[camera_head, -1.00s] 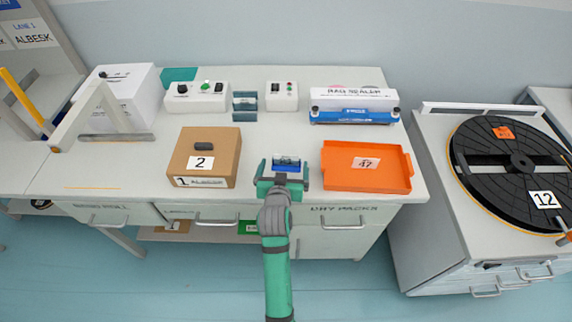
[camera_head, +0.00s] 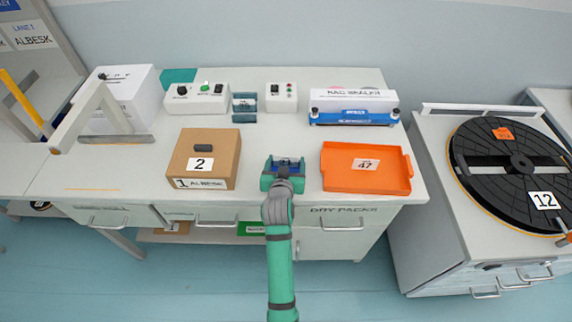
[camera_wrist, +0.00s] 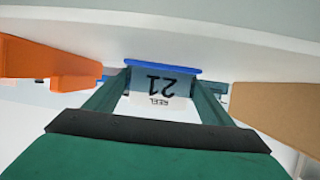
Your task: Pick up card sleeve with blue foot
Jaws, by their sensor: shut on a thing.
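The card sleeve (camera_wrist: 163,84) shows in the wrist view as a small upright grey-white panel with an upside-down "21". Its blue foot (camera_wrist: 162,66) is a flat strip along its upper edge in that picture. My gripper (camera_wrist: 165,95) is shut on the sleeve, with one green finger on each side of the panel. In the head view my gripper (camera_head: 284,163) is at the front of the table, between the cardboard box and the orange tray. It hides most of the sleeve there. I cannot tell whether the foot touches the table.
The cardboard box (camera_head: 222,149) marked 2 stands close on the left. The orange tray (camera_head: 330,178) with a 47 label is close on the right. Behind are a blue-and-white sealer (camera_head: 352,107), control boxes (camera_head: 197,97) and a small teal stand (camera_head: 244,102). The table between them is clear.

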